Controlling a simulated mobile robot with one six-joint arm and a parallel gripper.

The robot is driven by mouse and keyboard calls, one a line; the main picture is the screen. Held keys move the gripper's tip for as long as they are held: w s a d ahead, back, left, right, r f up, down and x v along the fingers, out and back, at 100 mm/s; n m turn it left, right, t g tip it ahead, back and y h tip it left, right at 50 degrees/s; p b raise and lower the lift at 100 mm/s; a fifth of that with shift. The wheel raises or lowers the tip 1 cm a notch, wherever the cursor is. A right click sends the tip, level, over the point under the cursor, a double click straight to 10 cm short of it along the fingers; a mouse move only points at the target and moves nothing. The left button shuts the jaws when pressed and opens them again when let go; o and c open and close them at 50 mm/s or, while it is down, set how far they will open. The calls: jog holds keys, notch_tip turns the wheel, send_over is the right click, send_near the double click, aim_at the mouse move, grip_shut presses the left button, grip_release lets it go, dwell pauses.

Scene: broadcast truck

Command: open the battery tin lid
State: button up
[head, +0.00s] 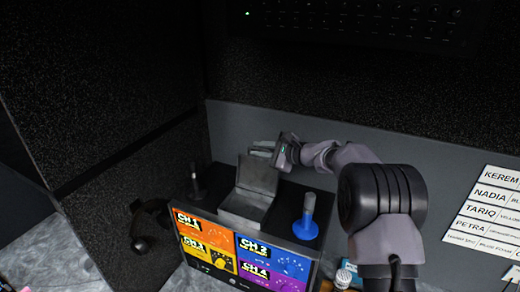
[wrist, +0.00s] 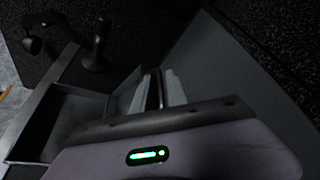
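The battery tin (head: 241,208) is a grey metal box on top of the colourful channel unit in the head view. Its lid (head: 258,177) stands raised, roughly upright, at the back of the tin. My gripper (head: 262,149) is at the lid's top edge, its fingers pointing left; I cannot tell whether they touch it. In the wrist view the two pale fingers of my gripper (wrist: 160,90) have a narrow dark gap between them, with nothing clearly held. The open tin (wrist: 62,120) shows at the left there, with a dark, empty-looking inside.
The channel unit (head: 242,249) carries four coloured panels. Dark headphones (head: 146,225) hang at left. A grey wall (head: 330,140) rises close behind my gripper.

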grip_shut()
dwell(1.4)
